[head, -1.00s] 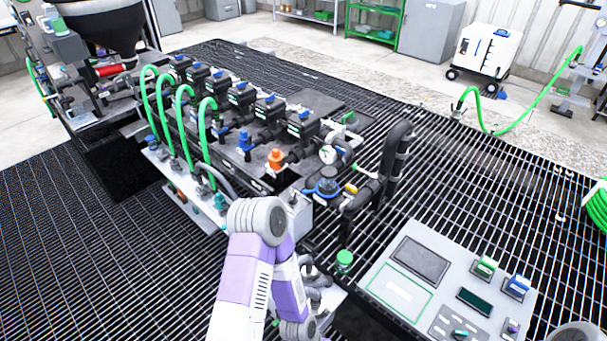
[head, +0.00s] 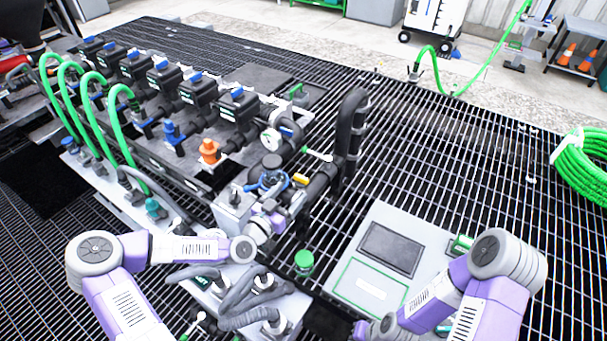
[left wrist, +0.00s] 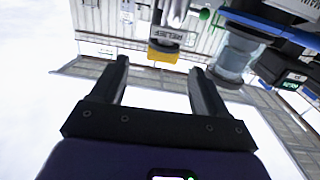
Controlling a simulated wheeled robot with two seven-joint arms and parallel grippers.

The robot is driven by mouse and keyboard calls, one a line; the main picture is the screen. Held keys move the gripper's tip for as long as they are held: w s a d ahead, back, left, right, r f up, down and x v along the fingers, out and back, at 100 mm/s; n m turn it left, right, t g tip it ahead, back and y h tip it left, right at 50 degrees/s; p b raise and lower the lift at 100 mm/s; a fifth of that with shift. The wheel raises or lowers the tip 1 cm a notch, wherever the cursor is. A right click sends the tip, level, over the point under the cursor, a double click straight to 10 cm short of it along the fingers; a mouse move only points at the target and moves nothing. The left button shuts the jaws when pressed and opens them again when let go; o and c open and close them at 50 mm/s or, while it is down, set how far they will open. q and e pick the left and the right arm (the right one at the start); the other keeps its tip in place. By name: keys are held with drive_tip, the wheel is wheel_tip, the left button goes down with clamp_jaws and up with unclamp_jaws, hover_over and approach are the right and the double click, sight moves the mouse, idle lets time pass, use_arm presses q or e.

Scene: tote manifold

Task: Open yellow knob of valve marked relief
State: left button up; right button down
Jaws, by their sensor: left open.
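The yellow relief knob (head: 301,179) is on the near right end of the black manifold, beside the pipe. In the left wrist view the yellow knob (left wrist: 163,54) hangs under a grey body lettered RELIEF. My left gripper (left wrist: 160,66) is open, its two dark fingers on either side of the knob in the picture. I see no contact, and the depth gap is hard to judge. In the head view my left gripper (head: 272,220) is just below and left of the knob, its fingers partly hidden. My right arm shows at the lower right, but its gripper is not visible.
A blue-ringed fitting (head: 270,181), an orange knob (head: 209,151) and a gauge (head: 270,140) crowd the knob's left. A thick black pipe (head: 351,130) rises on its right. A clear cylinder (left wrist: 238,55) is close by the right finger.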

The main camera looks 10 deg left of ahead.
sight(300, 179)
use_arm(q)
drive_tip(key=x, duration=0.2)
drive_tip(key=b+x, duration=0.1)
drive_tip(key=x, duration=0.4)
drive_tip(key=shift+w+a+r+b, duration=0.15)
drive_tip(key=shift+w+r+b, duration=0.15)
drive_tip(key=shift+r+b, duration=0.1)
drive_tip(key=c, duration=1)
drive_tip(key=shift+o, duration=0.2)
